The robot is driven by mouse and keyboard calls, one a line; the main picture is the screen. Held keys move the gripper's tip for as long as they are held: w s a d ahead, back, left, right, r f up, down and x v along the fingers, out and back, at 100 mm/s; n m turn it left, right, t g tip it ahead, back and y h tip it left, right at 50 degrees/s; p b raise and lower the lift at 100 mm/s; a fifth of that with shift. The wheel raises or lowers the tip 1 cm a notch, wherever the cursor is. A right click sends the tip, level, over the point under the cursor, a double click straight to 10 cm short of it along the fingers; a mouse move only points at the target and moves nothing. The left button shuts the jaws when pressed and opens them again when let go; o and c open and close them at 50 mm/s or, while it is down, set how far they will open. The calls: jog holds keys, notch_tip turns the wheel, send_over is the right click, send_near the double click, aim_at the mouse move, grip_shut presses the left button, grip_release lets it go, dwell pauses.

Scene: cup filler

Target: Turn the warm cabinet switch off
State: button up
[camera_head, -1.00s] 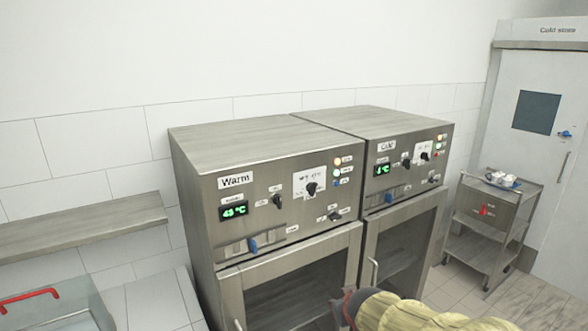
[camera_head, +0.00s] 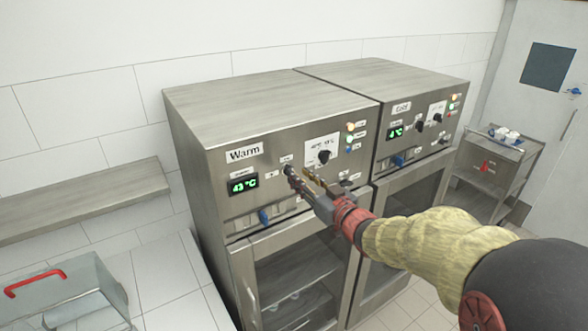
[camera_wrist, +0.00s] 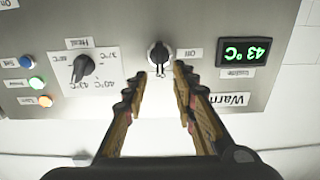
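The Warm cabinet (camera_head: 262,120) has a green "43°C" display (camera_head: 243,185) on its front panel. Its switch, a dark rotary knob (camera_wrist: 159,53), shows in the wrist view, where the panel appears upside down. An "Off" label (camera_wrist: 195,53) is beside the knob, on its right in that view. My gripper (camera_wrist: 160,76) is open, its two fingers apart, with the tips on either side of the knob's lower edge in the wrist view. I cannot tell whether they touch it. In the head view my gripper (camera_head: 299,175) partly hides the switch.
A dial (camera_wrist: 83,68) and coloured lamps (camera_wrist: 37,83) sit beside the switch. The Cold cabinet (camera_head: 415,90) stands to the right. A shelf (camera_head: 80,205) is at the left, and a cart (camera_head: 490,165) stands at the right.

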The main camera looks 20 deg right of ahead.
jog(key=x, duration=0.4)
jog(key=shift+w+p, duration=0.15)
jog(key=shift+p, duration=0.15)
jog(key=shift+a, duration=0.1)
grip_shut()
